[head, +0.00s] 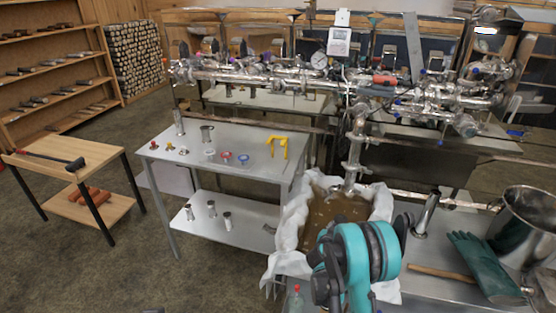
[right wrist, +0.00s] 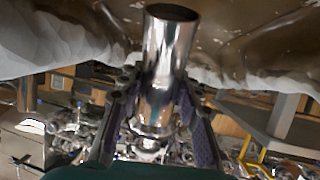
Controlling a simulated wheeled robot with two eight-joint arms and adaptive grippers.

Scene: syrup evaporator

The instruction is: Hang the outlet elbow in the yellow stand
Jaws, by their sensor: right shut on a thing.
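The yellow stand (head: 277,143) is on the right part of the steel table; a yellow frame, probably the same stand, shows at the lower right of the right wrist view (right wrist: 252,155). The outlet elbow (right wrist: 166,55) is a shiny steel tube with an open end. My right gripper (right wrist: 157,88) is shut on it, with a finger on each side. In the head view my teal wrist hides the fingers, and steel piping (head: 348,186) ends just beyond it, over the pan. I cannot tell whether the elbow is joined to that piping.
The cloth-lined pan (head: 292,228) of brown liquid is below the piping. Small fittings and clamps stand on the steel table (head: 178,166). A steel pot (head: 527,222), green gloves (head: 480,262) and an upright tube (head: 427,213) are at the right.

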